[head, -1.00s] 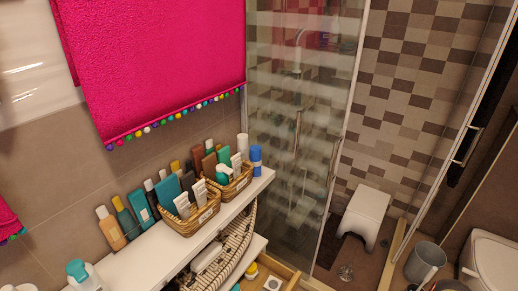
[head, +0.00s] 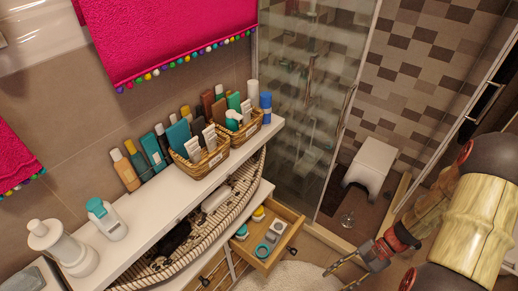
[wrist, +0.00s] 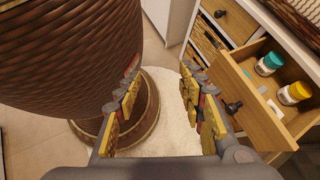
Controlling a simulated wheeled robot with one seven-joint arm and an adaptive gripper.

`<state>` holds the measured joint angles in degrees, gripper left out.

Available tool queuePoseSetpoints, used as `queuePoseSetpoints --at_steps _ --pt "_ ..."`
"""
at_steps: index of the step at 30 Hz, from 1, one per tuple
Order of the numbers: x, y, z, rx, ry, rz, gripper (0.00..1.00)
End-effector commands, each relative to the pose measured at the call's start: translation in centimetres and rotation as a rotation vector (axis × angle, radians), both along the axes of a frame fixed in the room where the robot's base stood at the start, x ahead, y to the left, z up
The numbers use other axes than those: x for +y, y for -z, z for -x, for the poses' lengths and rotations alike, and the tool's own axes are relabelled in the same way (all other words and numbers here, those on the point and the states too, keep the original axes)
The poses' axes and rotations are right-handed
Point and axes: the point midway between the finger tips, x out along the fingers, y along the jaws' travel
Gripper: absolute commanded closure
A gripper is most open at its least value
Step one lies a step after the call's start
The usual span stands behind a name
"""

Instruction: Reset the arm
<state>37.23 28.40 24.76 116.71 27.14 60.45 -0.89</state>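My arm comes in from the right side of the head view. My gripper (head: 343,272) is low in that view, to the right of an open wooden drawer (head: 290,236). In the wrist view my gripper (wrist: 160,78) is open, its two fingers apart with nothing between them. The open drawer (wrist: 232,90) also shows there, to the right of the fingers and apart from them. It holds a teal-lidded jar (wrist: 269,64) and a yellow-lidded jar (wrist: 294,93).
A white shelf unit (head: 140,215) carries wicker baskets (head: 205,163) and several bottles. A pale round rug (head: 300,275) lies below the drawer. A glass shower wall (head: 300,110) and a white stool (head: 371,163) stand behind.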

Motion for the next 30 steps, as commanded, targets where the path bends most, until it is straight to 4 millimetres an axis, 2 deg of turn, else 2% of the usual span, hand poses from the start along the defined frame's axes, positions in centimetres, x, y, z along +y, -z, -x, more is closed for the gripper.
queuePoseSetpoints --at_steps 1,6,16,23,30 --pt "-0.4 -1.7 -0.3 -0.04 -0.052 0.046 0.6" --pt "-1.6 -6.3 -0.9 -0.167 -0.22 0.192 0.6" --pt "-2.1 -15.7 -2.0 -0.434 -0.501 0.457 0.6" --pt "-1.1 -22.3 -2.2 -0.638 -0.66 0.62 0.6" --pt "1.3 -29.1 -1.6 -0.869 -0.776 0.756 0.6"
